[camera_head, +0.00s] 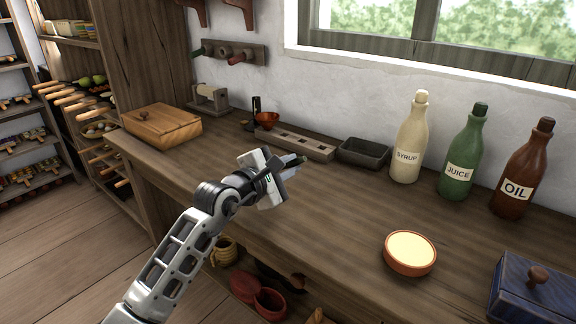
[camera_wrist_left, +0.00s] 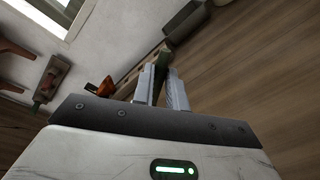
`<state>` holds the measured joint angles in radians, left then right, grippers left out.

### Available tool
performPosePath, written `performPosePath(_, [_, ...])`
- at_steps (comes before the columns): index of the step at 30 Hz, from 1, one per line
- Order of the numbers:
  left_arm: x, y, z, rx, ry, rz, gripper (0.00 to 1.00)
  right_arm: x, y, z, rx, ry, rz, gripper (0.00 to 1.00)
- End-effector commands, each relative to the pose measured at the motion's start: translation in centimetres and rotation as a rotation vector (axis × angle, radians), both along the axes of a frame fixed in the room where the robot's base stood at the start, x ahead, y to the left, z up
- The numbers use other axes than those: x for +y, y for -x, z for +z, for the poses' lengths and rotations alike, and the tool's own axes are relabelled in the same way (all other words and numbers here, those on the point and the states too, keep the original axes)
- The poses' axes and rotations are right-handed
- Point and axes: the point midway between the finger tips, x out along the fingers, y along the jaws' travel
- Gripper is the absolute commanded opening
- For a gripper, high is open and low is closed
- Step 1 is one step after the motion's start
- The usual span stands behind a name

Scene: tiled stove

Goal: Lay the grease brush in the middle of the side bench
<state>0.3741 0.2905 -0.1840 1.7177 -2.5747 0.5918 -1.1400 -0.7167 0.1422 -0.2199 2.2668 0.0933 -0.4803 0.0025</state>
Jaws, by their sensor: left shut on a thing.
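My left gripper (camera_head: 291,168) is shut on a slim dark green thing (camera_head: 299,160), which I take to be the grease brush. Only a short piece of it shows past the fingers, and the rest is hidden by the gripper. In the left wrist view, the dark green piece (camera_wrist_left: 161,62) sticks out between the two fingers (camera_wrist_left: 162,88). The side bench (camera_head: 335,215) is the long brown wooden top under the window. My left gripper is over it, left of its middle; its exact height is hard to tell. My right gripper is not in view.
A wooden box (camera_head: 160,130), a slotted wooden block (camera_head: 294,142) and a dark tray (camera_head: 363,153) line the back. Bottles (camera_head: 459,160) stand at back right. A round dish (camera_head: 410,252) and a blue box (camera_head: 533,290) are at right. The bench's middle is clear.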

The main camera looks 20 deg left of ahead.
Motion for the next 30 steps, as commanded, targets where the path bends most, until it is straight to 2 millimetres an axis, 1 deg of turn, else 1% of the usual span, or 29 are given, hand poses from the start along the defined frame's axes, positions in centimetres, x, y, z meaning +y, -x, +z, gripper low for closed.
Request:
performPosePath(1, [0.0, 0.0, -0.3, 0.001, -0.001, 0.0, 0.0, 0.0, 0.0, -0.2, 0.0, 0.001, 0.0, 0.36])
performPosePath(2, [0.0, 0.0, -0.2, 0.001, 0.0, -0.001, 0.23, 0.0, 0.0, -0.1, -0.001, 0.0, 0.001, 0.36])
performPosePath(3, [0.0, 0.0, -0.2, 0.001, -0.001, 0.0, 0.34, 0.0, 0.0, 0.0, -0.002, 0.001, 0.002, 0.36])
performPosePath(4, [0.0, 0.0, -0.2, 0.001, -0.001, 0.0, 0.36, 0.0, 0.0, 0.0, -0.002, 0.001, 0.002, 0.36])
performPosePath(11, [0.0, 0.0, -0.1, 0.001, -0.001, 0.0, 0.36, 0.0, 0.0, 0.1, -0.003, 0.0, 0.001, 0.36])
performPosePath(14, [0.0, 0.0, 0.4, 0.0, 0.0, 0.0, 0.36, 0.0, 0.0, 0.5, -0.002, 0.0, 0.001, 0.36])
performPosePath(16, [0.3, 0.7, 0.2, 0.002, -0.001, 0.001, 0.36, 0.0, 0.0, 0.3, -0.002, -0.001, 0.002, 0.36])
performPosePath(20, [1.1, 2.9, 0.5, 0.002, -0.003, 0.0, 0.36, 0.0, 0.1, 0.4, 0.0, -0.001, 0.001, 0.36])
performPosePath(24, [2.1, 5.8, 0.9, 0.004, -0.002, -0.001, 0.36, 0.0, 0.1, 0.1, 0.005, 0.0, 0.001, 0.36])
performPosePath(30, [3.4, 9.3, 1.3, 0.003, -0.001, 0.0, 0.36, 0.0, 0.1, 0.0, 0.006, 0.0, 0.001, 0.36])
